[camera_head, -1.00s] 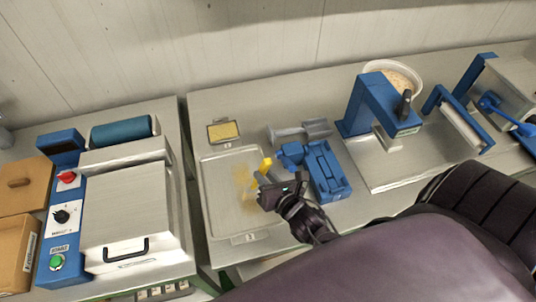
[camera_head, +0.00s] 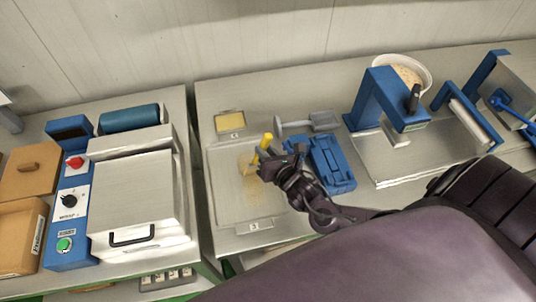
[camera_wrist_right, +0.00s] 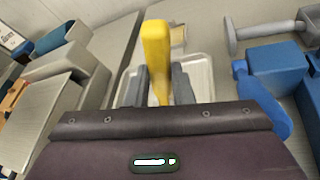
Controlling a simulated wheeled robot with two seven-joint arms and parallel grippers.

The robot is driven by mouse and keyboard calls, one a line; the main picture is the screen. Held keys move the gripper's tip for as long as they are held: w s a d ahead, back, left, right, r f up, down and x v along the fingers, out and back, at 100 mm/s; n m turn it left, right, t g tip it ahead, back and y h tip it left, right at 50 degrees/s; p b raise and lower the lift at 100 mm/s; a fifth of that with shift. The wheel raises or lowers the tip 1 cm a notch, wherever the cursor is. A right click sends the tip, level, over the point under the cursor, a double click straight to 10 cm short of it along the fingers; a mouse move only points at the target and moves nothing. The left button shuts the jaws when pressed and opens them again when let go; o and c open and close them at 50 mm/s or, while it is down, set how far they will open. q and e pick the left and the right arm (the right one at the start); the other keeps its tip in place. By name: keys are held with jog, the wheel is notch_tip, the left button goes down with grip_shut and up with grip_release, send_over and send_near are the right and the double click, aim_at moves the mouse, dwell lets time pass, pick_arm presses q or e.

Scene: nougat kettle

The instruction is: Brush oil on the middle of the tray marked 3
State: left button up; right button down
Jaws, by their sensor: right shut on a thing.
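The tray marked 3 (camera_head: 225,205) lies flat on the middle bench in the head view, its label (camera_head: 254,226) on the near edge. My right gripper (camera_head: 270,163) is over the right part of the tray, shut on a yellow-handled brush (camera_head: 266,141). The handle also stands between the fingers in the right wrist view (camera_wrist_right: 156,55). My left gripper is not in view.
A small dish of yellow oil (camera_head: 230,122) sits behind the tray. A grey tool (camera_head: 308,123) and a blue fixture (camera_head: 332,163) stand to the right. A blue press (camera_head: 385,98) and a white bowl (camera_head: 408,67) are farther right. A machine (camera_head: 130,205) stands left across a gap.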

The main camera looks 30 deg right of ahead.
aim_at(263, 137)
jog(key=shift+w+d, duration=0.2)
jog(key=shift+w, duration=0.35)
jog(key=shift+w+d, duration=0.15)
jog(key=shift+w, duration=0.35)
jog(key=shift+w+d+r, duration=0.15)
jog(key=shift+w+d, duration=0.05)
jog(key=shift+w, duration=0.45)
jog(key=shift+w+d+r, duration=0.15)
jog(key=shift+w+d, duration=0.05)
jog(key=shift+w, duration=0.4)
jog(key=w, duration=0.2)
jog(key=w+d, duration=0.1)
jog(key=w, duration=0.1)
jog(key=shift+d+f+b, duration=0.1)
jog(key=shift+b, duration=0.2)
notch_tip(263, 137, up, 6)
jog(key=shift+p, duration=0.3)
